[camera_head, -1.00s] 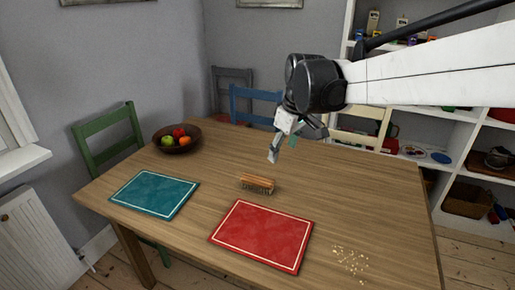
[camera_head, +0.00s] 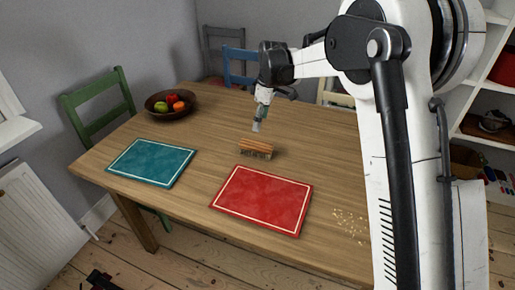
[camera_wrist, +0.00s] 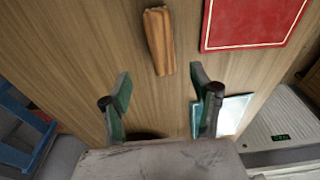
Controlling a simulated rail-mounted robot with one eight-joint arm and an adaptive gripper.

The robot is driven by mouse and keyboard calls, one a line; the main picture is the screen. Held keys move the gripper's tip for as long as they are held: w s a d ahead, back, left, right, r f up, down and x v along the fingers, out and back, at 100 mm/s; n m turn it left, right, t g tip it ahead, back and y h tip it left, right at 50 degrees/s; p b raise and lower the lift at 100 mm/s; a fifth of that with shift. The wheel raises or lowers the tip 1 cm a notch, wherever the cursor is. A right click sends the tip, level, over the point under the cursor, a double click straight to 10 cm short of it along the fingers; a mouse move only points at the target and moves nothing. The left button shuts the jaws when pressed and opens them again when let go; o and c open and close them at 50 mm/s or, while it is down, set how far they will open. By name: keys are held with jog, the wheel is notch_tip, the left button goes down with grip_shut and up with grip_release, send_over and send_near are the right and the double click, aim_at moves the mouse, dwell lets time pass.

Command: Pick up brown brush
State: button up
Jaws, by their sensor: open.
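The brown brush (camera_head: 256,147) lies bristles down on the wooden table, just behind the red placemat. Its wooden back also shows in the wrist view (camera_wrist: 159,40), near the top and ahead of the fingers. My gripper (camera_head: 258,125) hangs above the table, slightly behind the brush and apart from it. In the wrist view my gripper (camera_wrist: 158,85) has its two green-lined fingers spread wide with nothing between them.
The red placemat (camera_head: 262,200) and the teal placemat (camera_head: 151,162) lie on the table. A dark fruit bowl (camera_head: 160,108) stands at the back left. Crumbs (camera_head: 350,224) lie at the right. Green (camera_head: 95,105) and blue (camera_head: 236,66) chairs stand around the table.

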aim_at(256, 143)
jog(key=f, duration=0.4)
jog(key=a+f+b, duration=0.1)
jog(key=f, duration=0.7)
jog(key=shift+w+a+f, duration=0.1)
jog(key=shift+a+f, duration=0.1)
jog(key=shift+a, duration=0.15)
jog(key=c, duration=1.3)
jog(key=shift+r, duration=0.1)
jog(key=shift+r, duration=0.5)
notch_tip(256, 143, up, 3)
jog(key=shift+f, duration=0.1)
jog(key=s+a+r+p, duration=0.1)
jog(key=s+a+r, duration=0.6)
jog(key=s, duration=0.2)
jog(key=shift+a, duration=0.2)
